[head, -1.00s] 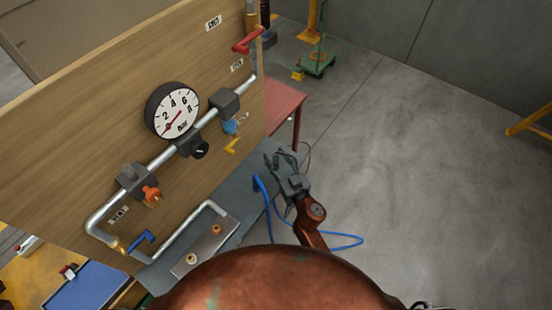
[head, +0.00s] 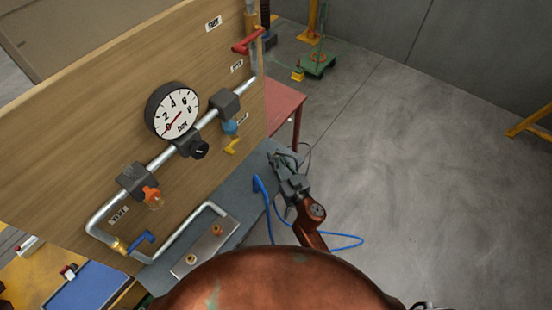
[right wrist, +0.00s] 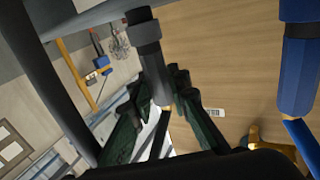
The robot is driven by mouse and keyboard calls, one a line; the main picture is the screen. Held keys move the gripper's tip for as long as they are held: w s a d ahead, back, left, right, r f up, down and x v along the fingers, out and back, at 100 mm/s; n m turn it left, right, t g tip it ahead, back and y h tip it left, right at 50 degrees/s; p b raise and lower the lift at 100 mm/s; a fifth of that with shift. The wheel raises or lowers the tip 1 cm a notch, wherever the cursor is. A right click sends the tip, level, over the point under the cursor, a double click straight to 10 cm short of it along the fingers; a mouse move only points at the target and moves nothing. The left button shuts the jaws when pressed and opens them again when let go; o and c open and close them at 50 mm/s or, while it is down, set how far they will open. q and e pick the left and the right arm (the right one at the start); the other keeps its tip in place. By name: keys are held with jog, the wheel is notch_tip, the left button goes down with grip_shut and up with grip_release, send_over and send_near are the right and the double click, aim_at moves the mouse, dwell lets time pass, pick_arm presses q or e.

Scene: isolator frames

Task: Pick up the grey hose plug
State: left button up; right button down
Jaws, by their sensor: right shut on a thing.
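The grey hose plug (right wrist: 146,42) shows in the right wrist view as a dark grey cylinder with a brass-coloured end. It stands between the green fingers of my right gripper (right wrist: 165,88), which is shut on it. In the head view my right gripper (head: 285,160) is at the right edge of the grey bench top, beside the wooden panel. The plug is too small and too hidden by the fingers to make out there. My left gripper is not in view.
A blue hose plug (head: 257,184) with a blue hose is close to my right gripper; it is also large in the right wrist view (right wrist: 298,65). The wooden panel (head: 85,100) carries a gauge (head: 178,111), pipes and valves. Open floor (head: 420,190) lies to the right.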

aim_at(276, 154)
jog(key=shift+r+p, duration=0.3)
jog(key=shift+r, duration=0.2)
notch_tip(276, 154, up, 2)
jog(key=shift+r+p, duration=0.2)
jog(key=shift+p, duration=0.45)
jog(key=s+d+r+p, duration=0.1)
jog(key=s+d+r, duration=0.1)
jog(key=s+r, duration=0.2)
jog(key=s+d+r+p, duration=0.2)
jog(key=s+r, duration=0.3)
jog(key=s, duration=0.4)
jog(key=shift+d+r, duration=0.3)
jog(key=shift+d, duration=0.5)
notch_tip(276, 154, up, 4)
jog(key=p, duration=0.4)
jog(key=shift+f, duration=0.25)
